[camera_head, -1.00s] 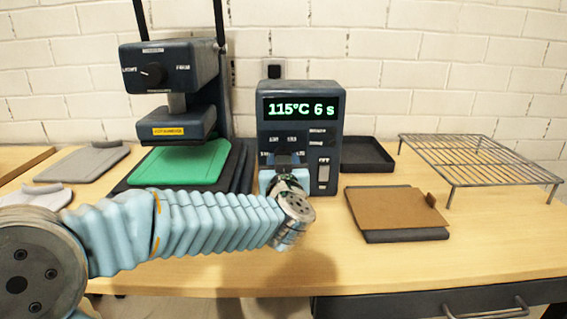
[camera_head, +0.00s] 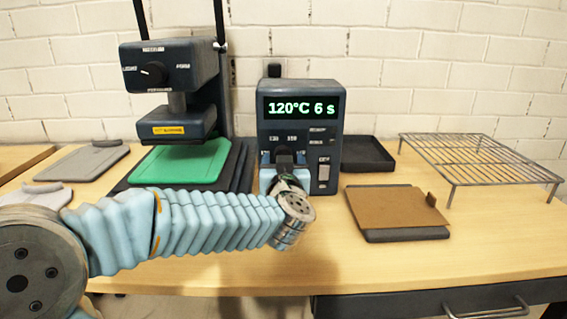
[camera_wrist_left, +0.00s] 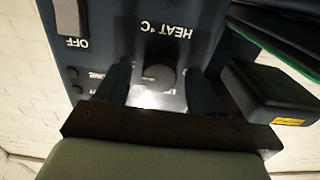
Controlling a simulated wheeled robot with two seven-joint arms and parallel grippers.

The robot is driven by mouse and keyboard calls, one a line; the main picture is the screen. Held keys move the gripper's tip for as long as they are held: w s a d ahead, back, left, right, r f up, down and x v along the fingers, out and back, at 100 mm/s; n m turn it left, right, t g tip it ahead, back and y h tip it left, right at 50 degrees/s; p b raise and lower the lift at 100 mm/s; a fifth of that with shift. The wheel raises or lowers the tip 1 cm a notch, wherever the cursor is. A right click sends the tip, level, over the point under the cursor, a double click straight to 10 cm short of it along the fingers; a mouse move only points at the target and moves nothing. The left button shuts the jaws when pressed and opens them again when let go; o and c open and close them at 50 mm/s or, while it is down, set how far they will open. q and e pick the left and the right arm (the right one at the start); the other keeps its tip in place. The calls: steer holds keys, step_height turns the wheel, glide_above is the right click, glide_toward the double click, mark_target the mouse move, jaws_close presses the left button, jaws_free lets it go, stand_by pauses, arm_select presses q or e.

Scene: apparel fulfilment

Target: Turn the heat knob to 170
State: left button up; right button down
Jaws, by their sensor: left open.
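The dark control box (camera_head: 298,112) stands on the table, and its green display (camera_head: 301,107) reads 120°C 6 s. In the left wrist view the round heat knob (camera_wrist_left: 160,79) appears upside down below the "HEAT °C" lettering. My left gripper (camera_head: 284,158) is in front of the box's lower face and hides the knob in the head view. In the wrist view its two fingers (camera_wrist_left: 157,72) stand on either side of the knob, open; I cannot tell whether they touch it. My right gripper is not in view.
The heat press (camera_head: 170,67) with a green pad (camera_head: 182,162) stands left of the box. A black tray (camera_head: 367,154), a cardboard sheet on a dark plate (camera_head: 395,208) and a wire rack (camera_head: 470,150) are to the right. The table front is mostly clear.

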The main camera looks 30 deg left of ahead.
arm_select(q)
steer(key=v, duration=1.4)
